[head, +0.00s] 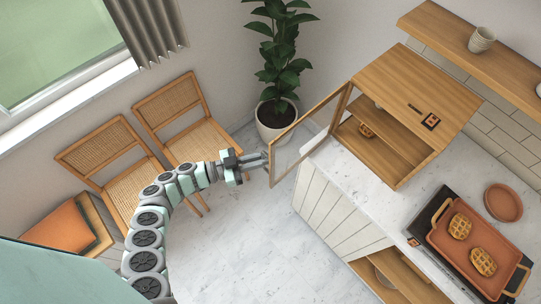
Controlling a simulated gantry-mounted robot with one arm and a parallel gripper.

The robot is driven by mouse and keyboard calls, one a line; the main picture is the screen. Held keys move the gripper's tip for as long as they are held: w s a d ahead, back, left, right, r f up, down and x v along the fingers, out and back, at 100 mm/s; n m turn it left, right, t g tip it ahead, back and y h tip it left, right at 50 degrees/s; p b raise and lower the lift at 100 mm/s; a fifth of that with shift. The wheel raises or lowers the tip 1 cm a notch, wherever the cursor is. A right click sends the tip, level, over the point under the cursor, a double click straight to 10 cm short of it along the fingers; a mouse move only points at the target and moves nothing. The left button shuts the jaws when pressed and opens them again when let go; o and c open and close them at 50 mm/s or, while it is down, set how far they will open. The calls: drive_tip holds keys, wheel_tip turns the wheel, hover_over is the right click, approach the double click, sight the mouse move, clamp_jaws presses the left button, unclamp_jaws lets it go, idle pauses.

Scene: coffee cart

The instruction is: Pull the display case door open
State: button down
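The wooden display case (420,85) stands on the white marble counter at the right. Its door (309,119), a thin wooden frame around a clear pane, is swung well out to the left from the case front. No door handle can be made out.
A terracotta tray (462,228) with waffles and a round terracotta plate (503,202) are on the counter. A wall shelf (440,28) holds cups. Floor between chairs and counter is clear.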

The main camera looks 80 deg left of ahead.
drive_tip(key=shift+a+f, duration=0.1)
idle(0.3)
drive_tip(key=c, duration=1.5)
unclamp_jaws()
drive_tip(key=shift+s, duration=0.1)
drive_tip(key=s+b, duration=0.2)
drive_tip(key=s, duration=0.8)
drive_tip(key=shift+s+d+b, duration=0.2)
drive_tip(key=shift+s+b, duration=0.05)
drive_tip(key=shift+b, duration=0.05)
